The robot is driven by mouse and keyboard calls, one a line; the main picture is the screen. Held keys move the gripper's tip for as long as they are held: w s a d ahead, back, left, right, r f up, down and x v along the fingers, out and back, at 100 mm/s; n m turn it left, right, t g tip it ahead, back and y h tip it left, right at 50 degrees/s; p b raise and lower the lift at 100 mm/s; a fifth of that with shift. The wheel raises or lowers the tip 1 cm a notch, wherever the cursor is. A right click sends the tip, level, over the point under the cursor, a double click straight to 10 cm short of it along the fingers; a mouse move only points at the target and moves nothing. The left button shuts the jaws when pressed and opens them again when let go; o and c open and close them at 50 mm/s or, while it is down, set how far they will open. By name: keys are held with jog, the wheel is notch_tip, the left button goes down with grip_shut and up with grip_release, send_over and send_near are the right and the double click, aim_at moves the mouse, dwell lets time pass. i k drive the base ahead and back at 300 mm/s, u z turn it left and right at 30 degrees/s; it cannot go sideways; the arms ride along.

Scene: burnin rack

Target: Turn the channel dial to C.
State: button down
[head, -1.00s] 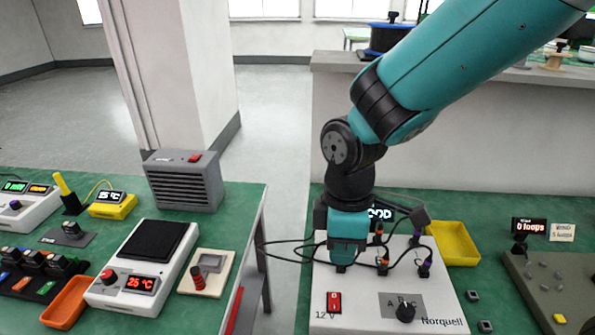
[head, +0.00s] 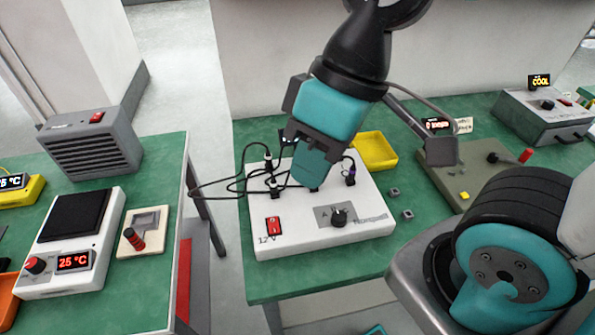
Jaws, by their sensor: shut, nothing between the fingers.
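The white Norquell box (head: 285,240) stands on the green bench at the centre. Its channel dial (head: 339,217) is a black knob on a grey plate at the front right of its top. A letter A shows left of the knob; the other letters and the pointer's direction are too small to read. My gripper (head: 311,182) is teal and black, shut and empty, tilted over the back middle of the box. It is up and left of the dial, apart from it, and hides part of the box's top.
Black cables (head: 235,185) loop off the box's left side, with plugs at its back. A red switch (head: 273,226) is at its front left. A yellow tray (head: 376,150) lies behind it, and small grey blocks (head: 407,214) lie to its right. A gap separates the left bench.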

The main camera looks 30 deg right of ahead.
aim_at(338, 218)
jog(key=z, duration=1.45)
jog(key=k, duration=0.45)
jog(key=u, duration=0.9)
